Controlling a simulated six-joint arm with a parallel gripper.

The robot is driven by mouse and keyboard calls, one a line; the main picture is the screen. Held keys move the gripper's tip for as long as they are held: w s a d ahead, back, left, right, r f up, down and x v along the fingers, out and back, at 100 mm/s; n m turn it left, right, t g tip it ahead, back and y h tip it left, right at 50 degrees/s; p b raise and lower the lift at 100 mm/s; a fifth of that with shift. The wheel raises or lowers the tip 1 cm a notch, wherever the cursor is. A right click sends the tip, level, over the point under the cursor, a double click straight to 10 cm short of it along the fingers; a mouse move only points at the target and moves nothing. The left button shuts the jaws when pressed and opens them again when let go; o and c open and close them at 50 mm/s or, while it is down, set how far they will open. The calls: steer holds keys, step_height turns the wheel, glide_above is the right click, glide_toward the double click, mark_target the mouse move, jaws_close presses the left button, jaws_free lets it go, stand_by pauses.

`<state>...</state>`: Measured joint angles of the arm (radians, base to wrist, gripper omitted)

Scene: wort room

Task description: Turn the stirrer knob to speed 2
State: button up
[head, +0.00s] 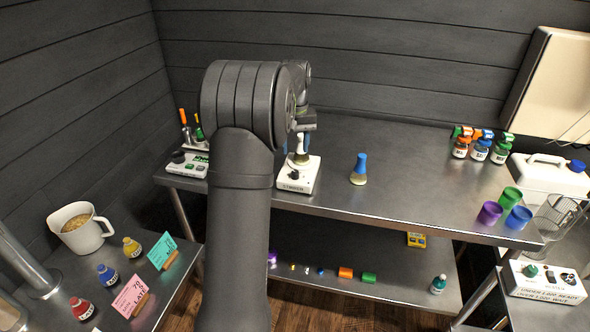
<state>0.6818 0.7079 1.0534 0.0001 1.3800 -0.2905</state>
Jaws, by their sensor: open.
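The stirrer (305,180) is a small white box with a dark label along its front, standing on the steel bench just right of my arm. A small dark round spot (293,176) on its top looks like the knob; its pointer and speed marks are too small to read. A pale upright piece (301,154) shows over the back of the stirrer; I cannot tell if it stands on it. My gripper (303,136) is above the back of the stirrer, partly hidden by my arm. It is open, with nothing visibly held, and appears apart from the knob.
A blue-topped flask (360,170) stands right of the stirrer. A white device (188,165) stands at the bench's left end. Spray bottles (480,150), coloured cups (511,206) and a white jug (550,178) are at the right. The bench middle (420,175) is clear.

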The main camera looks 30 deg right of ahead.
mark_target(295, 172)
step_height(295, 172, down, 9)
steer(key=shift+f, duration=0.1)
stand_by(0.3)
jaws_close()
